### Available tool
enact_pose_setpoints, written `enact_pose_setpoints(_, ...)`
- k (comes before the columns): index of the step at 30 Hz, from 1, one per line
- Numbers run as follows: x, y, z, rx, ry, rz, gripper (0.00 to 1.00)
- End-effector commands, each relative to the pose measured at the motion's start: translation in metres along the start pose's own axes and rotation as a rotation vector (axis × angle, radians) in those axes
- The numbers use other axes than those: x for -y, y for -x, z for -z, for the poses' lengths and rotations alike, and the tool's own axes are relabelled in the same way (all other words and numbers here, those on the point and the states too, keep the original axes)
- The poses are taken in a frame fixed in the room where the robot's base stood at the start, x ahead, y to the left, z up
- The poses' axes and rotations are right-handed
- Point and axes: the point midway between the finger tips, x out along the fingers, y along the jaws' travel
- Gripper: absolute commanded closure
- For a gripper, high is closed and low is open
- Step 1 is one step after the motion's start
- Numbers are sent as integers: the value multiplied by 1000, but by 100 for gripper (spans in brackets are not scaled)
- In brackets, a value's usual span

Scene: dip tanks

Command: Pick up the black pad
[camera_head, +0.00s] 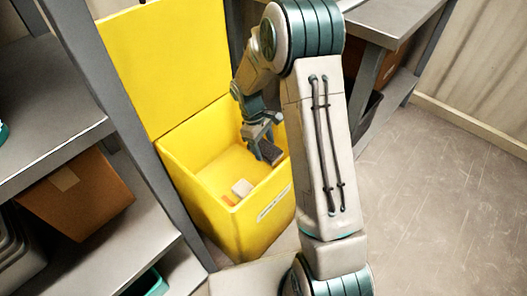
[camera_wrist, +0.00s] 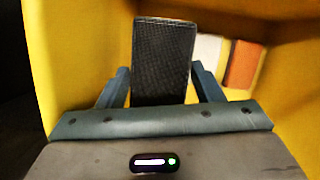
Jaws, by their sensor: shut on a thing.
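The black pad (camera_wrist: 162,62) is a dark, textured rectangular block. In the wrist view it stands up between the two fingers of my gripper (camera_wrist: 160,85), which is shut on it. In the head view my gripper (camera_head: 262,140) is inside the upper part of the yellow bin (camera_head: 262,228), with the pad (camera_head: 271,153) hanging below the fingers near the bin's right side. Part of the pad is hidden by the fingers and palm. I cannot tell how far it is above the bin's floor.
A white block (camera_head: 242,187) and an orange block (camera_head: 229,200) lie low in the bin. The bin's yellow lid (camera_head: 165,60) stands open behind. Grey shelving with a cardboard box (camera_head: 78,195) is at left. A grey table (camera_head: 390,18) is at upper right. Floor at right is clear.

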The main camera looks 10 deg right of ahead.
Motion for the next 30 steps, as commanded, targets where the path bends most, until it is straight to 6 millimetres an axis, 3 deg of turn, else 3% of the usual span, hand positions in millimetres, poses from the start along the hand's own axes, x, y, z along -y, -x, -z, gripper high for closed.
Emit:
enact_pose_setpoints(1, 0, 16, -4, -2, -1, -2, 62)
enact_pose_setpoints(6, 0, 50, -14, -2, -1, -2, 62)
enact_pose_setpoints(15, 0, 101, -28, -1, 1, -1, 62)
enact_pose_setpoints(21, 0, 118, -32, 0, 0, 0, 62)
enact_pose_setpoints(30, 0, 121, -34, 0, 0, 0, 62)
